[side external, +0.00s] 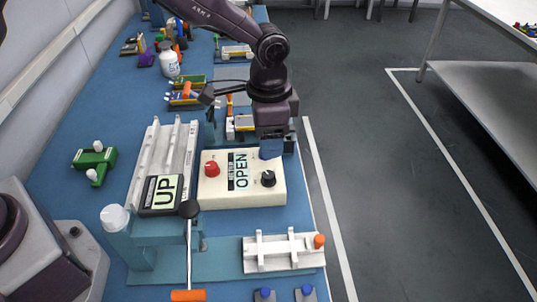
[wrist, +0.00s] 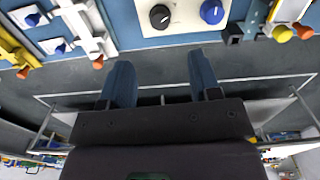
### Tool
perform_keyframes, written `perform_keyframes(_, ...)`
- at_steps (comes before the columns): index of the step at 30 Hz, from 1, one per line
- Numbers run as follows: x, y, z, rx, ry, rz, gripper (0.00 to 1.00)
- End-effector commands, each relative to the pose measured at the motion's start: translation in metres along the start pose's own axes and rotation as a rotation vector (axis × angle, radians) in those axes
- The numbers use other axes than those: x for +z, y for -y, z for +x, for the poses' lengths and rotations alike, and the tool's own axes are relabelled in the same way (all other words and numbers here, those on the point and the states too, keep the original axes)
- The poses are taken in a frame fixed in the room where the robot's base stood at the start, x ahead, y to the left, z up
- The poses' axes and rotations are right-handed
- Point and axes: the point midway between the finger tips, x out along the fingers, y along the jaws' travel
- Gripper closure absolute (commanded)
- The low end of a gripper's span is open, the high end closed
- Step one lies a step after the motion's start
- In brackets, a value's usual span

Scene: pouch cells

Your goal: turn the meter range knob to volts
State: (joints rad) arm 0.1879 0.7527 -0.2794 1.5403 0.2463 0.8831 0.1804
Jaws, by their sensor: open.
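The cream meter box (side external: 215,195) lies on the blue bench; its display (side external: 238,171) reads OPEN. A red knob (side external: 211,169) is on its left and a black knob (side external: 268,179) with a light pointer mark on its right. The wrist view shows the black knob (wrist: 160,16) beside a blue knob (wrist: 212,11) at the top edge. Knob labels are too small to read. My gripper (side external: 271,150) points down at the box's far right edge, beyond the black knob. In the wrist view my gripper (wrist: 160,78) is open and empty, with its fingers apart from the knobs.
A white rail fixture with an orange knob (side external: 318,241) stands in front of the box. The grey floor (side external: 380,180) is clear to the right.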

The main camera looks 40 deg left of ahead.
Motion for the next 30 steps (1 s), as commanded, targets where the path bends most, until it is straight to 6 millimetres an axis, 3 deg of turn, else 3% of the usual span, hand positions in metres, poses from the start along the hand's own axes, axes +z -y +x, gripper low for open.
perform_keyframes(6, 0.0, 0.0, -0.027, -0.001, -0.001, 0.0, 0.43)
perform_keyframes(20, 0.001, -0.002, -0.029, 0.007, 0.003, -0.023, 0.43)
perform_keyframes(23, 0.019, -0.009, -0.019, 0.026, 0.044, -0.053, 0.43)
perform_keyframes(30, 0.086, -0.005, -0.071, -0.019, 0.032, -0.212, 0.43)
